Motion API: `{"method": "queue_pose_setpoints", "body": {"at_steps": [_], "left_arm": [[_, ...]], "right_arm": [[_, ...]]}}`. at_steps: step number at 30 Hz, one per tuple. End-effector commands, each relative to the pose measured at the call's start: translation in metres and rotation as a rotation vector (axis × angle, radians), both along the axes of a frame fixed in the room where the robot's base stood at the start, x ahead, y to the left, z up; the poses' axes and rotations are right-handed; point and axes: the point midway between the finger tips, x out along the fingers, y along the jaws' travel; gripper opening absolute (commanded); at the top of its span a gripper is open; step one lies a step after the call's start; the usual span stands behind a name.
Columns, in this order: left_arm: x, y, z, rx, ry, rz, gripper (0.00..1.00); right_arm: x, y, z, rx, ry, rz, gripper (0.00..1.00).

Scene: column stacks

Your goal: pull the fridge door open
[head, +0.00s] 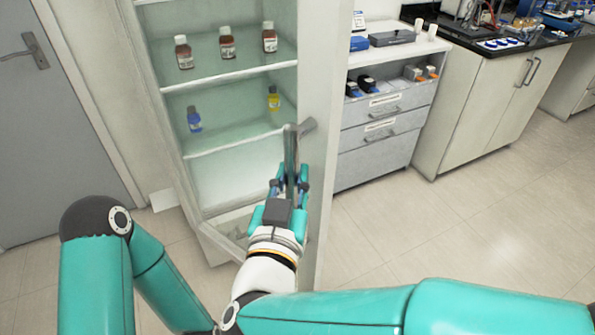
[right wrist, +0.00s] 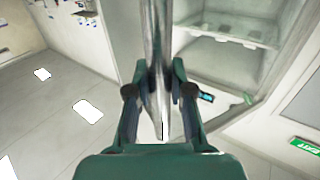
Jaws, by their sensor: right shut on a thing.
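The fridge (head: 235,95) is a tall white cabinet on the left of the head view, with its shelves showing through a clear front. Its door has a pale frame (head: 322,110) along the right side. A grey vertical bar handle (head: 291,150) stands out from that frame. My right gripper (head: 288,186) is shut around the lower part of the handle. In the right wrist view the handle (right wrist: 154,40) runs between the two fingers of the gripper (right wrist: 160,92). I cannot tell whether the door stands slightly ajar. My left gripper is out of view.
Brown bottles (head: 227,43), a blue bottle (head: 194,119) and a yellow bottle (head: 273,98) stand on the fridge shelves. A drawer unit (head: 375,160) and a white cabinet (head: 480,105) are to the right. A grey room door (head: 45,130) is at left. The tiled floor (head: 470,225) is clear.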

Motion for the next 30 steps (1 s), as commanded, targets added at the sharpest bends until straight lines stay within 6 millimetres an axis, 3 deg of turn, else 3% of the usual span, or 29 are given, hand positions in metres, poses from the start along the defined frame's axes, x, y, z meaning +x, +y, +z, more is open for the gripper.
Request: {"method": "queue_pose_setpoints", "body": {"at_steps": [8,9,13,14,23,30], "left_arm": [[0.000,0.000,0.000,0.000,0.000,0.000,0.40],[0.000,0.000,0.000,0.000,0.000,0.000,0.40],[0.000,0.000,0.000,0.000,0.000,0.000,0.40],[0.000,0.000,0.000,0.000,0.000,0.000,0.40],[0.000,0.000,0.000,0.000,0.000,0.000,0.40],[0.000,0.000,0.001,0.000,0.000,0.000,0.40]], "right_arm": [[0.000,0.001,0.000,-0.003,0.000,0.002,0.00],[0.000,0.002,0.000,-0.003,0.000,0.003,0.24],[0.000,0.002,0.000,-0.002,0.000,0.004,0.46],[0.000,0.002,0.000,-0.002,0.000,0.004,0.47],[0.000,0.001,0.001,0.000,0.000,0.004,0.47],[0.000,0.001,0.026,0.006,-0.004,0.003,0.47]]}}
